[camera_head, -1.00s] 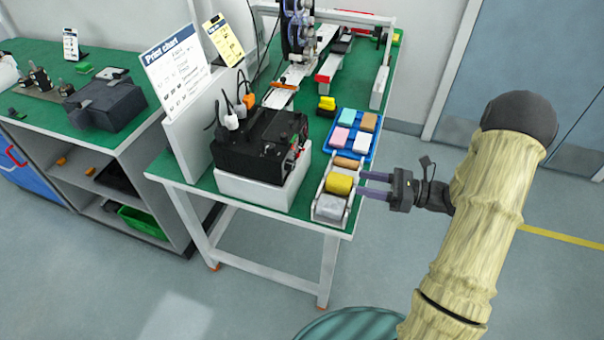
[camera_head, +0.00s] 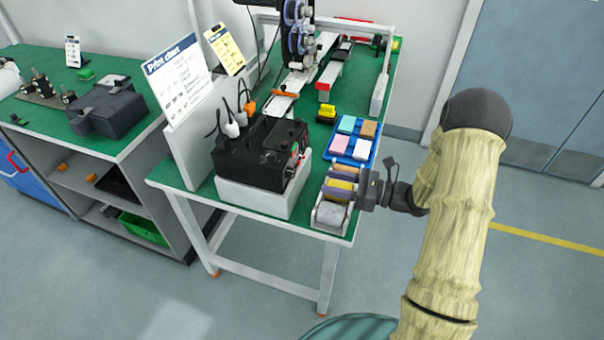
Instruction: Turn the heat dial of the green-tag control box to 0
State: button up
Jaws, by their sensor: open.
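A black control box (camera_head: 250,160) stands on a white block on the green-topped table. Its right side carries small knobs and a red and a green spot (camera_head: 296,160); they are too small to tell the heat dial, its setting or the tag. My gripper (camera_head: 338,183) is open, to the right of the box and apart from it. Its fingers point left over the roll holder at the table's right edge and partly hide the yellow roll (camera_head: 341,185).
The roll holder (camera_head: 331,214) stands at the front right corner. Behind it is a blue tray (camera_head: 363,155) with several coloured blocks. A yellow-black object (camera_head: 326,114), a reel machine (camera_head: 297,35) and a print chart (camera_head: 178,78) stand nearby. Floor to the right is clear.

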aim_at(294, 174)
jog(key=p+x, duration=0.1)
jog(key=x, duration=0.8)
jog(key=c, duration=1)
